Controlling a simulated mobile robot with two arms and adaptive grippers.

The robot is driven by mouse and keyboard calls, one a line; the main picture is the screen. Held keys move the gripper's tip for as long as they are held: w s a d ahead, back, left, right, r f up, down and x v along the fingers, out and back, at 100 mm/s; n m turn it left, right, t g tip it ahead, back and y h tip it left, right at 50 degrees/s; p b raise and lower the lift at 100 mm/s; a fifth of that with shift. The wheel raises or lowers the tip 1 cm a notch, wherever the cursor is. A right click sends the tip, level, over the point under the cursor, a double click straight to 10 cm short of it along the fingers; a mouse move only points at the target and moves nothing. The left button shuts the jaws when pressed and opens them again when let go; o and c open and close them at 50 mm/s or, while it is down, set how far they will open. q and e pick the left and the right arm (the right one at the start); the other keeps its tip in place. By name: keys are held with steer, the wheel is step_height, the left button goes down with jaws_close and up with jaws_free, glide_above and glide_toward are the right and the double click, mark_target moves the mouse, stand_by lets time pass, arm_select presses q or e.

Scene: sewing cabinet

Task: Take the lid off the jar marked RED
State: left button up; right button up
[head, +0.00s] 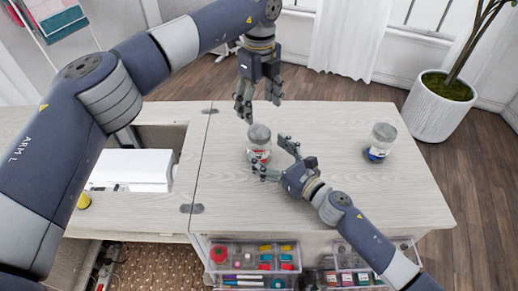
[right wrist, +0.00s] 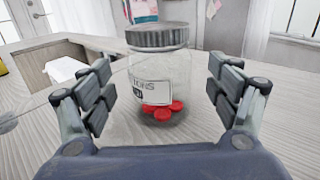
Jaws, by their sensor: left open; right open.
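A clear glass jar (head: 260,153) with a grey ribbed lid (head: 259,132) stands upright on the tabletop. In the right wrist view the jar (right wrist: 178,72) holds red buttons, and its lid (right wrist: 158,36) is on. Its white label (right wrist: 150,92) is turned partly away, so I cannot read all of it. My right gripper (head: 278,159) is open, low at the jar's near right side, with its fingers spread to either side of the jar in the wrist view. My left gripper (head: 258,104) is open, pointing down above and behind the jar.
A second lidded jar (head: 380,142) with blue contents stands at the table's right. A white sewing machine (head: 132,169) sits in the cabinet's opening at left. Clear drawers (head: 254,261) of sewing supplies are below the front edge. The tabletop (head: 330,125) between the jars is bare.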

mark_target(267, 151)
steer(key=shift+x, duration=1.65)
